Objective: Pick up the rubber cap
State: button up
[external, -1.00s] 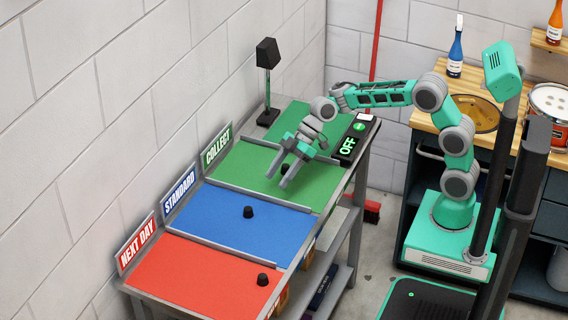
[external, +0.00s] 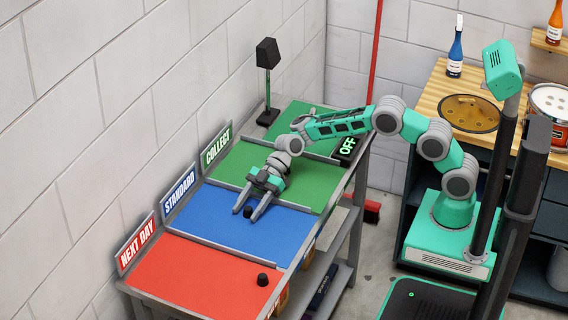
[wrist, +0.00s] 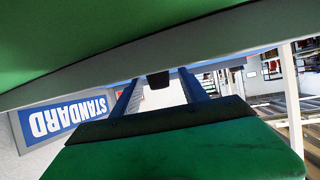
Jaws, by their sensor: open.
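A small black rubber cap (external: 248,211) sits on the blue STANDARD section of the sorting bench. My gripper (external: 247,214) is open over that section, its two fingers reaching down on either side of the cap. In the wrist view, the dark cap (wrist: 158,80) shows between the two fingers (wrist: 157,92), apart from both. Another black cap (external: 263,280) sits on the red section near its right edge. A third cap, seen earlier on the green section, does not show now; my gripper covers that spot.
Low grey dividers separate the red mat (external: 195,272), the blue mat (external: 285,225) and the green mat (external: 318,180). Upright signs line the wall side, including the STANDARD sign (external: 180,190). A black lamp (external: 267,55) stands at the back.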

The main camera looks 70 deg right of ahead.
jog(key=shift+c, duration=0.4)
grip_shut()
jog(key=shift+r, duration=0.1)
